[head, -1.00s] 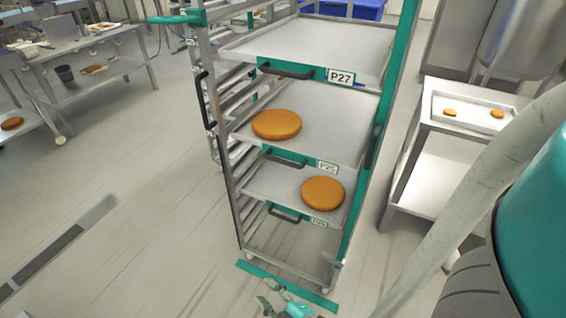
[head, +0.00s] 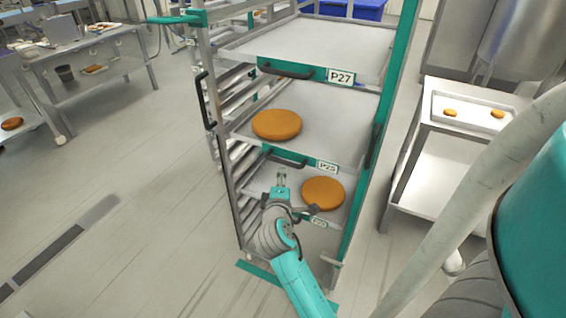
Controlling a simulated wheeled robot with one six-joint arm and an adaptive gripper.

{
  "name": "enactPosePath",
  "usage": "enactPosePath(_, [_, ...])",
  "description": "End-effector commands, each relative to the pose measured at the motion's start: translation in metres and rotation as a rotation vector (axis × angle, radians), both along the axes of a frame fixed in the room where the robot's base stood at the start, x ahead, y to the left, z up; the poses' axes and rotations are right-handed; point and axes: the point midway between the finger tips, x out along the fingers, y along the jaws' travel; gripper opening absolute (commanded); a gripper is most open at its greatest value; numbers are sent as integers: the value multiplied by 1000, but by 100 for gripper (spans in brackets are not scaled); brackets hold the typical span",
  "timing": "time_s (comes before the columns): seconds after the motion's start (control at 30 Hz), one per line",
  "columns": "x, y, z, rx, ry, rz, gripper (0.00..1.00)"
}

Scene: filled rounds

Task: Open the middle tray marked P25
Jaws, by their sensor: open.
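The middle tray (head: 335,115) sits in the rack and carries a round orange-brown cake (head: 276,125) at its left front. Its label P25 (head: 327,167) is on the front edge, and its dark handle (head: 287,160) is left of the label. My gripper (head: 281,177) is open, just below and slightly left of this handle in the picture. It appears empty. I cannot tell whether it touches the handle. My arm hides part of the lower tray's front and that tray's handle.
The upper tray, marked P27 (head: 340,76), is empty. The lower tray (head: 262,180) holds another round cake (head: 322,192). The teal and grey rack frame (head: 371,140) stands on both sides. A side table (head: 425,130) stands right. Floor at left is clear.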

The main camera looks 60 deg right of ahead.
Motion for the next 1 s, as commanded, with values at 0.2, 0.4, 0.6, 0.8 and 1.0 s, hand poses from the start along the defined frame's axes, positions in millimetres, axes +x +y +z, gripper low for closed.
enactPosePath(0.2, [11, -22, -4, 0, -1, -2, 41])
enactPosePath(0.4, [27, -53, -11, 0, 1, -3, 41])
enactPosePath(0.6, [41, -79, -16, 0, -1, 0, 41])
enactPosePath(0.8, [47, -91, -19, 0, -1, 0, 41])
enactPosePath(1.0, [48, -93, -20, 0, -1, 1, 41])
